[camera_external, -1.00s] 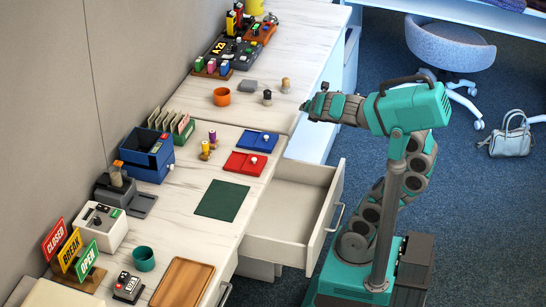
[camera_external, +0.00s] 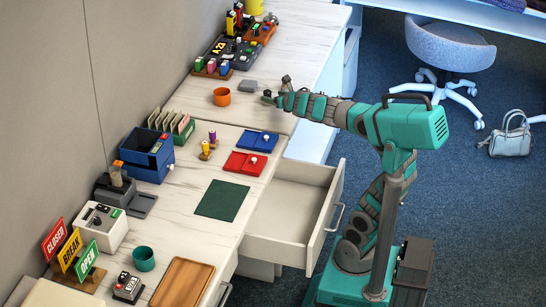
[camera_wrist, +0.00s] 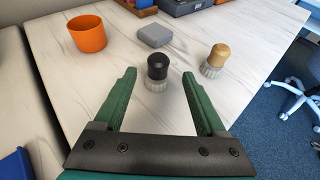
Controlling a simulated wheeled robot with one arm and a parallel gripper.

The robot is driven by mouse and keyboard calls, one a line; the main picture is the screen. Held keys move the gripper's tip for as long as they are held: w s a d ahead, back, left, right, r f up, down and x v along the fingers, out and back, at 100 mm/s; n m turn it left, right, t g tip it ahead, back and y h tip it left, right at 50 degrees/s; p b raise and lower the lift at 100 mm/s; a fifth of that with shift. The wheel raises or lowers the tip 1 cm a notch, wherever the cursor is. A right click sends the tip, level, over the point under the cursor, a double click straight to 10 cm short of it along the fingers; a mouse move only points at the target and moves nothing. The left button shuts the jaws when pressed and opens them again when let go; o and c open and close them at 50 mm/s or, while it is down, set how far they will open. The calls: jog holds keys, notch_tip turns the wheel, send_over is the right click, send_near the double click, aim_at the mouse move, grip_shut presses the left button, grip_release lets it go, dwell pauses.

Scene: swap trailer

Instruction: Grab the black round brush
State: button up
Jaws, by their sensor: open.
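The black round brush (camera_wrist: 157,68) stands upright on the pale counter in the wrist view, with a black knob and pale bristles below. My gripper (camera_wrist: 160,80) is open and empty, its two green fingers wide apart. The brush shows between the fingers, around and just beyond their tips; I cannot tell exactly how deep it is between them. In the external view my gripper (camera_external: 271,97) is low over the far counter, and its fingers hide most of the brush there.
A tan-knobbed brush (camera_wrist: 216,60) stands to the right of the black one. A grey block (camera_wrist: 154,36) lies behind, and an orange cup (camera_wrist: 88,33) stands to the left. An open drawer (camera_external: 297,212) juts out from the nearer counter. The counter right around the brush is clear.

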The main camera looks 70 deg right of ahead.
aim_at(269, 95)
jog(key=b+x, duration=0.1)
jog(key=x, duration=0.3)
jog(key=shift+w+d, duration=0.25)
jog(key=shift+w, duration=0.15)
grip_shut()
